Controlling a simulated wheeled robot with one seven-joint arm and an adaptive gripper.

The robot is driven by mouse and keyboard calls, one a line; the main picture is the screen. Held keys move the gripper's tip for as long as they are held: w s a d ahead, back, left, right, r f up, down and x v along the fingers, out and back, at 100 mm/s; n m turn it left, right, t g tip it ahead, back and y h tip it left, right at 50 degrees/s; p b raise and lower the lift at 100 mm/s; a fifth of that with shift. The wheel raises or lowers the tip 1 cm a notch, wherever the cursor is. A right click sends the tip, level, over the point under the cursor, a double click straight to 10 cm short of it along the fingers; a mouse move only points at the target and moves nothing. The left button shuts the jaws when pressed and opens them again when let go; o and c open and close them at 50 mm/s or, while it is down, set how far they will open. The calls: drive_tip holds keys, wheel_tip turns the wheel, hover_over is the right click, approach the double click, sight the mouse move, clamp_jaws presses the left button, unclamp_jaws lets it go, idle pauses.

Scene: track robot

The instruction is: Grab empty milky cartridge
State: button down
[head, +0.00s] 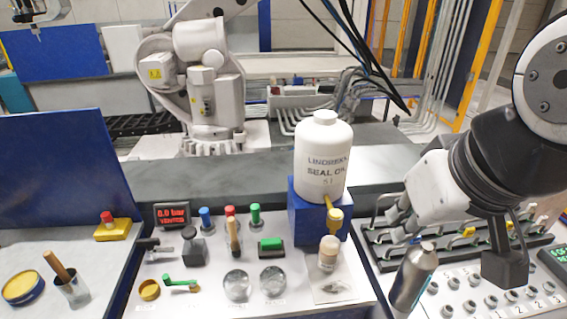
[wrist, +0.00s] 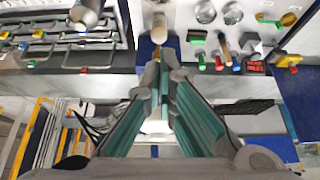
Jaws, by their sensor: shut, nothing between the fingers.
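A small milky-white cartridge (head: 328,253) with a tan upper end stands upright on a pale plate (head: 345,285), in front of the blue block and below the brass tap (head: 334,214). I cannot tell if it is empty. In the wrist view the cartridge (wrist: 159,29) lies ahead of the fingertips, apart from them. My gripper (wrist: 160,72) is shut with nothing between its teal fingers. In the head view my arm comes in from the right, and the gripper end is above and right of the cartridge.
A white seal oil jug (head: 323,160) stands on the blue block (head: 305,212). A steel bottle (head: 412,280) stands right of the cartridge, below my wrist. Clear round dishes (head: 237,285) and a green-topped block (head: 271,248) are to the left. Racks with handles (head: 465,240) lie at right.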

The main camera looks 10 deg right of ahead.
sight(330, 240)
idle(0.4)
